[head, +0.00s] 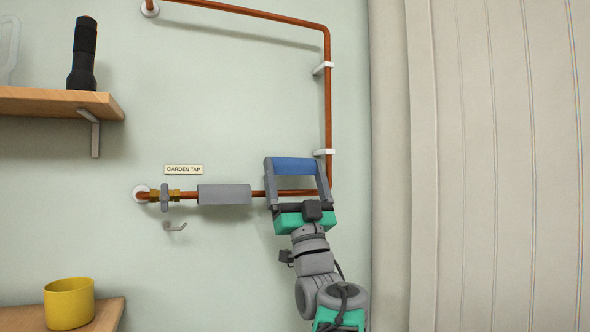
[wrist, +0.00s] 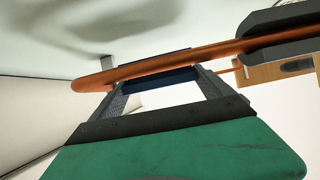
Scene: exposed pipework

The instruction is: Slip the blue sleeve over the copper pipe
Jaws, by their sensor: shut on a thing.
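The blue sleeve (head: 294,166) is held lengthwise between the two fingers of my gripper (head: 296,178). It lies level, a little above the lower copper pipe (head: 258,193) in the head view, and is not around it. In the wrist view the copper pipe (wrist: 150,68) crosses in front of my gripper (wrist: 160,88) and partly hides the blue sleeve (wrist: 160,82). The gap between sleeve and pipe is hard to judge. My gripper hides part of the lower right corner.
A grey sleeve (head: 224,194) sits on the lower pipe, right of a brass valve (head: 166,195). White clips (head: 323,152) hold the vertical pipe. A hook (head: 176,227) is below. Shelves with a torch (head: 84,55) and a yellow mug (head: 69,303) are left; a curtain (head: 480,160) is right.

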